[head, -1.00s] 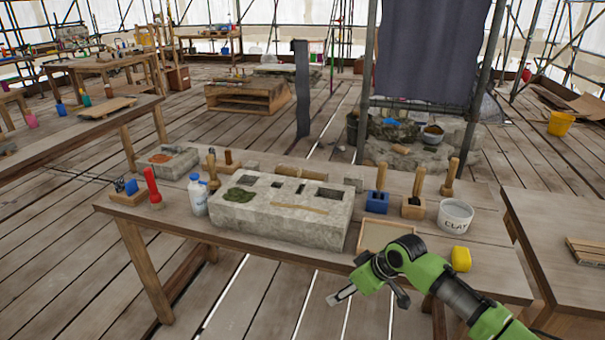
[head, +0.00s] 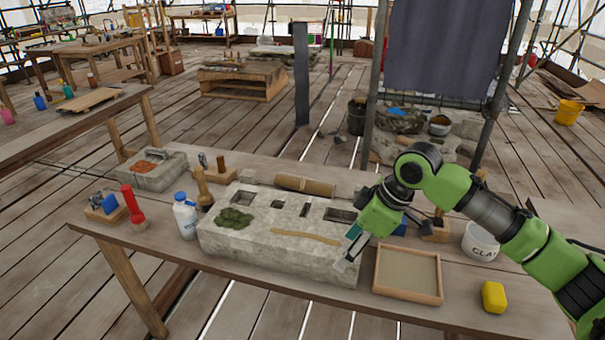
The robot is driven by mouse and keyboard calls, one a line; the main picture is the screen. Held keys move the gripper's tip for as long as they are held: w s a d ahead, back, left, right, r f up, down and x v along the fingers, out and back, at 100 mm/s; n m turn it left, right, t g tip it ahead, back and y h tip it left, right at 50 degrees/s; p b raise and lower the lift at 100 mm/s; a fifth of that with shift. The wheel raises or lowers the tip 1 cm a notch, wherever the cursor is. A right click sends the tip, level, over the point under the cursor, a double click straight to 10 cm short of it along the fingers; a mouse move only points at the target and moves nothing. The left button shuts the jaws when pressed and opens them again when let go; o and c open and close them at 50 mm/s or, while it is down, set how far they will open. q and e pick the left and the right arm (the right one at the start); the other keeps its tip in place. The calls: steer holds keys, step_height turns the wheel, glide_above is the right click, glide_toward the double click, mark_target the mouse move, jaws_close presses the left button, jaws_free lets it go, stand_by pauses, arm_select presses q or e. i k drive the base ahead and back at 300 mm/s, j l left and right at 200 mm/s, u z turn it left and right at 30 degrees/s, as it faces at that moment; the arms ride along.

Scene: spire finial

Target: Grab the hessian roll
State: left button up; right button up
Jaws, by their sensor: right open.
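The hessian roll (head: 305,185) is a brown cylinder lying on the workbench behind the pale stone block, at the bench's far side. Its near side is partly hidden by the block's back edge. My right gripper (head: 352,252) is open and hangs over the right end of the block, in front and to the right of the roll. It is apart from the roll, and nothing shows between its fingers. My left gripper is not in view.
The stone block (head: 285,255) with several recesses fills the bench's middle. A shallow wooden tray (head: 408,297), yellow block (head: 494,296) and clay tub (head: 481,241) stand to the right. A white bottle (head: 186,218) and red-handled tool (head: 133,205) stand to the left.

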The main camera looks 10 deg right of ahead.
mark_target(302, 184)
steer(key=i, duration=1.35)
